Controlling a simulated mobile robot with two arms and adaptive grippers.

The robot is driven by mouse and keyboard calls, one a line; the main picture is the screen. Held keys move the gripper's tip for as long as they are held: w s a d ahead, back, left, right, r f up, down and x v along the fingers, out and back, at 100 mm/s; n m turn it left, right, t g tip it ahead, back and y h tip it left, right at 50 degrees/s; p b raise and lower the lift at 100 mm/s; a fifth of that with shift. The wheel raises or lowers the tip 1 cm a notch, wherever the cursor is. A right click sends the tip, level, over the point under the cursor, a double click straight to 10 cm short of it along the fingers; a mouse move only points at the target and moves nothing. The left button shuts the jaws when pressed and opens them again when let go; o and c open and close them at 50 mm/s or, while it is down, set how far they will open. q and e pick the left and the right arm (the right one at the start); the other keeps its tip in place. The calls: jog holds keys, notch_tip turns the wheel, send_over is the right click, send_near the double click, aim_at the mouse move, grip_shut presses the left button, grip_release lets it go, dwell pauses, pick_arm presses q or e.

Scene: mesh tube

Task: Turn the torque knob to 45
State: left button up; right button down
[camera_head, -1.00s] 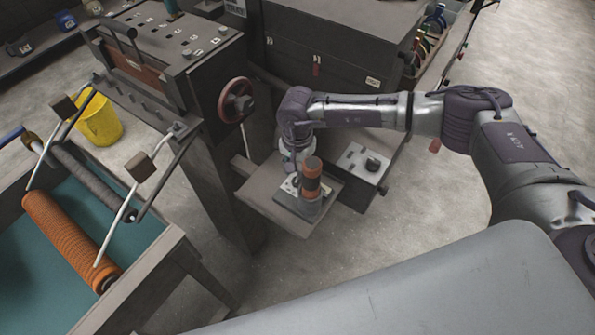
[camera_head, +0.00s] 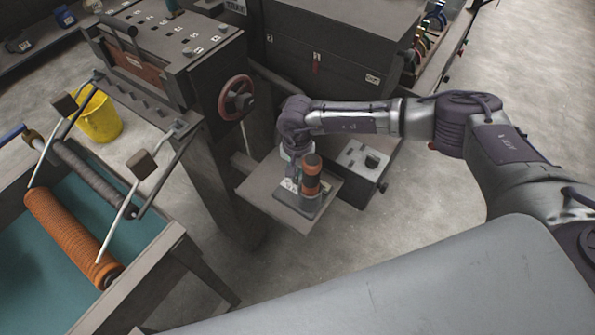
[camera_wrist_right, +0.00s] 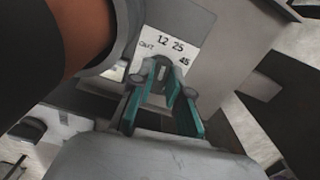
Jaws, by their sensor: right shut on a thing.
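The torque knob (camera_wrist_right: 162,74) is a small dark knob on a white dial plate (camera_wrist_right: 178,43) printed with 12, 25 and 45. In the right wrist view my right gripper (camera_wrist_right: 163,78) has its teal-edged fingers shut on the knob from both sides. Its exact pointing direction is hard to read. In the head view my right gripper (camera_head: 291,172) is low over the small shelf (camera_head: 262,188), where hand and wrist hide the knob. The orange-and-grey cylinder (camera_head: 311,178) stands right beside it. My left gripper is not in view.
The orange-and-black cylinder also fills the upper left of the right wrist view (camera_wrist_right: 72,35). A grey box with a black knob (camera_head: 371,159) is right of the shelf. A red handwheel (camera_head: 237,98) is behind left. An orange mesh roll (camera_head: 70,238) lies in the trough at left.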

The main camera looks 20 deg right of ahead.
jog(key=m+b, duration=0.2)
jog(key=shift+w+f+m, duration=0.1)
jog(key=shift+f+m, duration=0.1)
jog(key=shift+m, duration=0.2)
jog(key=shift+r+m+b, duration=0.2)
jog(key=shift+m+b, duration=0.4)
jog(key=shift+m, duration=0.3)
jog(key=c, duration=1.1)
grip_release()
notch_tip(320, 180, up, 12)
jog(key=shift+r, duration=0.1)
jog(key=shift+a, duration=0.1)
